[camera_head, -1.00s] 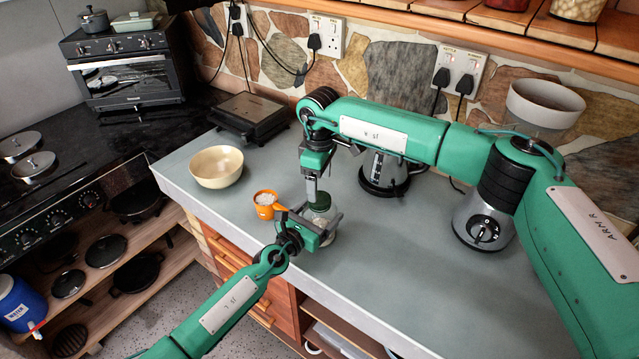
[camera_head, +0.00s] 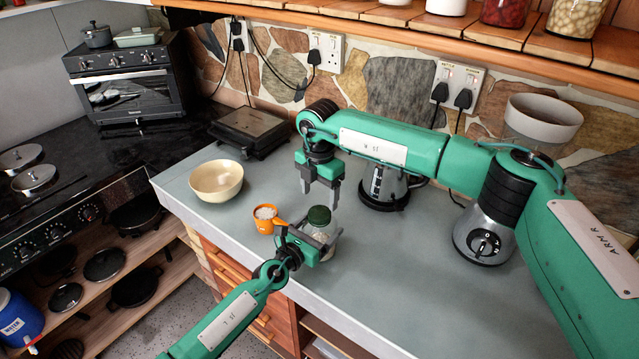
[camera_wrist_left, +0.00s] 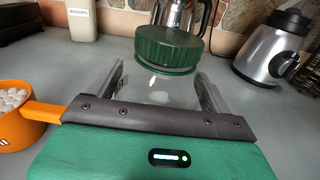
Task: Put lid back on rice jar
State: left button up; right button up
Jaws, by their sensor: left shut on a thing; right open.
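The rice jar (camera_head: 322,232) is clear glass and stands on the grey counter; it also shows in the left wrist view (camera_wrist_left: 160,88). The green lid (camera_head: 319,215) sits on top of the jar, and in the left wrist view the lid (camera_wrist_left: 169,46) looks close to level. Whether it is screwed tight cannot be told. My left gripper (camera_head: 326,243) is shut on the jar, one finger on each side. My right gripper (camera_head: 320,198) is open and empty, pointing down just above the lid and apart from it.
An orange measuring cup (camera_head: 261,221) with white contents stands left of the jar, its handle reaching close to my left gripper. A cream bowl (camera_head: 216,182), a metal kettle (camera_head: 385,186) and a blender (camera_head: 483,235) stand around. The front right counter is clear.

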jog(key=n, duration=0.4)
jog(key=shift+r+n, duration=0.15)
jog(key=shift+n, duration=0.25)
jog(key=n, duration=0.3)
jog(key=shift+r, duration=0.1)
jog(key=n, duration=0.6)
jog(key=shift+r, duration=0.15)
jog(key=n, duration=0.3)
jog(key=shift+r, duration=0.1)
jog(key=n, duration=0.5)
jog(key=shift+r, duration=0.15)
jog(key=n, duration=0.6)
jog(key=shift+r, duration=0.15)
jog(key=n, duration=0.5)
jog(key=shift+r, duration=0.15)
jog(key=n, duration=0.4)
jog(key=shift+r+n, duration=0.1)
jog(key=shift+n, duration=0.3)
jog(key=n, duration=0.4)
jog(key=shift+r+n, duration=0.15)
jog(key=shift+n, duration=0.15)
jog(key=n, duration=0.4)
jog(key=shift+r, duration=0.1)
